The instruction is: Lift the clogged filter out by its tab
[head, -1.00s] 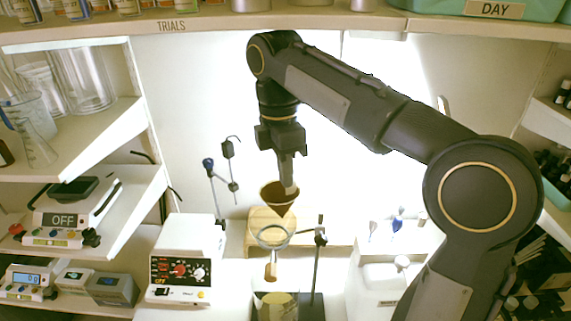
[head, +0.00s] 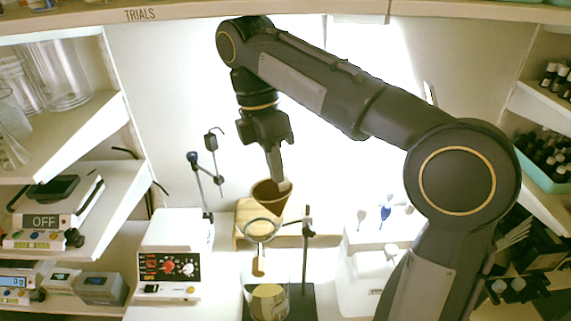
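The brown cone-shaped filter (head: 266,198) hangs from my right gripper (head: 281,184), whose fingers are shut at its right rim; the tab itself is hidden by the fingers. The filter is slightly tilted, its tip pointing down. It is above a ring (head: 262,229) on a stand (head: 306,250), apparently clear of it. A glass funnel seems to sit in the ring, its narrow stem (head: 259,264) below. Under it a glass beaker (head: 268,302) holds yellowish contents. My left gripper is not in view.
A white device with knobs (head: 170,267) stands left of the beaker. A wooden block (head: 243,240) is behind the ring. A white container (head: 371,262) stands to the right. Shelves with glassware (head: 62,75) and dark bottles (head: 548,150) flank the bench.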

